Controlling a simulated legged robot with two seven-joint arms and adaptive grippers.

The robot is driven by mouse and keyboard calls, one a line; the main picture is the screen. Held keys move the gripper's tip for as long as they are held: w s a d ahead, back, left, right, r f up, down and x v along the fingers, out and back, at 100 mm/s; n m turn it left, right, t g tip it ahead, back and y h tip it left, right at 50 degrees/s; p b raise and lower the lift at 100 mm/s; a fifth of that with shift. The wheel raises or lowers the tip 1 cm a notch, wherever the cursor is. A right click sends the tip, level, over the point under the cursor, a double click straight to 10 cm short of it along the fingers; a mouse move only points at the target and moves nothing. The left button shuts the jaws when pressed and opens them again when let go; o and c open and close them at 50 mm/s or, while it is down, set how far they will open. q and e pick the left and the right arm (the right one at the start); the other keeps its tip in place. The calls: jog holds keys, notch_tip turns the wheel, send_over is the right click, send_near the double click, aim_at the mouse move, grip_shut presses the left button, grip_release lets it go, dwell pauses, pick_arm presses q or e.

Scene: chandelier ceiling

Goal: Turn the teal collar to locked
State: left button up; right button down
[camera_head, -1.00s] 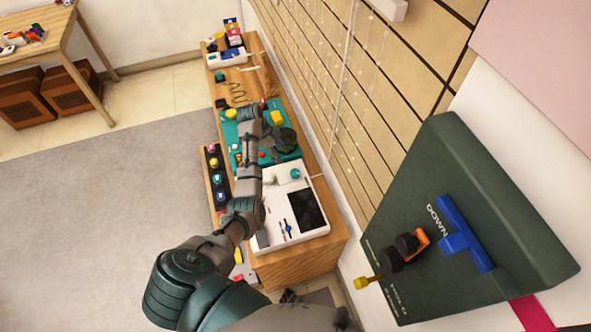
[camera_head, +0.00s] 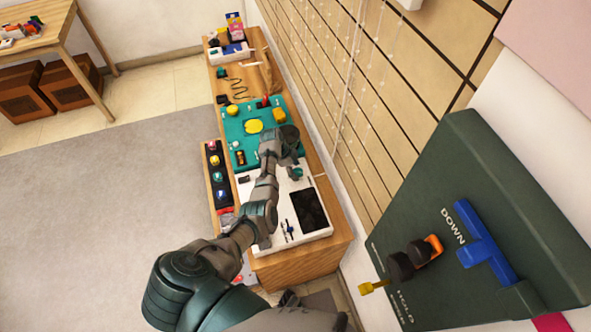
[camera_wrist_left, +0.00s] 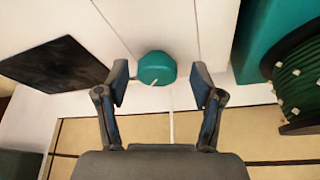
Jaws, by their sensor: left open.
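The teal collar (camera_wrist_left: 157,67) is a round teal knob with a pale pointer mark, on a white panel in the left wrist view. My left gripper (camera_wrist_left: 160,84) is open, with one finger on either side of the collar and a gap at each side. In the head view the collar (camera_head: 296,173) shows small on the white device (camera_head: 316,234), next to my left gripper (camera_head: 288,160). Any lock marking is too small to read. My right gripper is not in view.
A teal board (camera_head: 234,131) with yellow parts lies beyond the white device. A dark green spool (camera_wrist_left: 300,82) sits at the right in the wrist view. A dark green box (camera_head: 470,190) with a blue handle (camera_head: 484,245) stands close at right. The grey floor at left is clear.

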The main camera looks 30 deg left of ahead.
pick_arm(q)
jog(key=shift+a+f, duration=0.1)
jog(key=c, duration=1)
jog(key=shift+d+r, duration=0.2)
jog(key=shift+d, duration=0.1)
jog(key=shift+c, duration=0.6)
jog(key=shift+w+d, duration=0.1)
jog(key=shift+d, duration=0.1)
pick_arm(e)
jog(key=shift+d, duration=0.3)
pick_arm(q)
jog(key=shift+a+r, duration=0.1)
jog(key=shift+a, duration=0.05)
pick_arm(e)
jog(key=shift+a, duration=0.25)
